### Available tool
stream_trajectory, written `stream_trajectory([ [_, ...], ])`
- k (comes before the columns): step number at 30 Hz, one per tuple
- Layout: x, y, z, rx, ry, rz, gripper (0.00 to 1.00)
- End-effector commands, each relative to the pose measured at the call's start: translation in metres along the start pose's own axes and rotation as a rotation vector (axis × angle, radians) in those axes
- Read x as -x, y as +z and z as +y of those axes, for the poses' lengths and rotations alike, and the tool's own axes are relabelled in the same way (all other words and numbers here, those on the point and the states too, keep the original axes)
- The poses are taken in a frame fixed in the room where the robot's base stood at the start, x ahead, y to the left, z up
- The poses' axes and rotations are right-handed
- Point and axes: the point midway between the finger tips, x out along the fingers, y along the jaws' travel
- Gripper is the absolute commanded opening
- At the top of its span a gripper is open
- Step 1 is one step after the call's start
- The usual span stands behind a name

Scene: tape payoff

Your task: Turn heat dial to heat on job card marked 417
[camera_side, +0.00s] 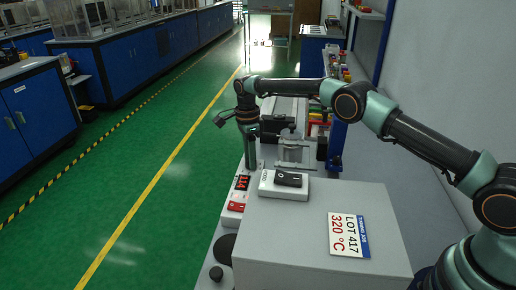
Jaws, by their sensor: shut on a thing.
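The job card (349,236) lies on the light grey box top and reads LOT 417, 320 °C. A white controller (240,190) with a lit red display stands left of the box; its digits are too small to read surely. My gripper (252,165) points down at the controller's far end. Its fingers are shut on what appears to be the heat dial, which they hide. I cannot see the dial's pointer or marks.
A white switch box (284,186) with a black rocker sits on the grey box (320,215) near my gripper. A metal fixture (293,152) stands behind it. Dark round parts (225,248) lie at the bench's near left. Green floor is open to the left.

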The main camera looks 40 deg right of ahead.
Motion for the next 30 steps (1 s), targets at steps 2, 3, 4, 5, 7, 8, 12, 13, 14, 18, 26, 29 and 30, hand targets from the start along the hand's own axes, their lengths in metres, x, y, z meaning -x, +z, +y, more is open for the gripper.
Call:
stream_trajectory([
  [2, -0.0012, -0.0012, 0.0013, -0.054, 0.005, 0.002, 0.0],
  [3, -0.0012, -0.0014, 0.0013, -0.079, 0.005, 0.002, 0.0],
  [4, -0.0012, -0.0016, 0.0013, -0.098, 0.005, 0.002, 0.0],
  [5, -0.0012, -0.0018, 0.0012, -0.115, 0.004, 0.002, 0.0],
  [7, -0.001, -0.0021, 0.001, -0.15, 0.003, 0.001, 0.0],
  [8, -0.0009, -0.0023, 0.001, -0.163, 0.003, 0.001, 0.0],
  [12, -0.0007, -0.003, 0.0007, -0.211, 0.001, 0.0, 0.0],
  [13, -0.0007, -0.0031, 0.0007, -0.218, 0.001, 0.0, 0.0],
  [14, -0.0007, -0.0033, 0.0007, -0.224, 0.001, 0.0, 0.0],
  [18, -0.0007, -0.004, 0.0006, -0.243, 0.001, 0.0, 0.0],
  [26, -0.0007, -0.0052, 0.0004, -0.249, 0.002, 0.001, 0.0],
  [29, -0.0007, -0.0056, 0.0004, -0.249, 0.003, 0.001, 0.0],
  [30, -0.0007, -0.0057, 0.0003, -0.249, 0.003, 0.001, 0.0],
])
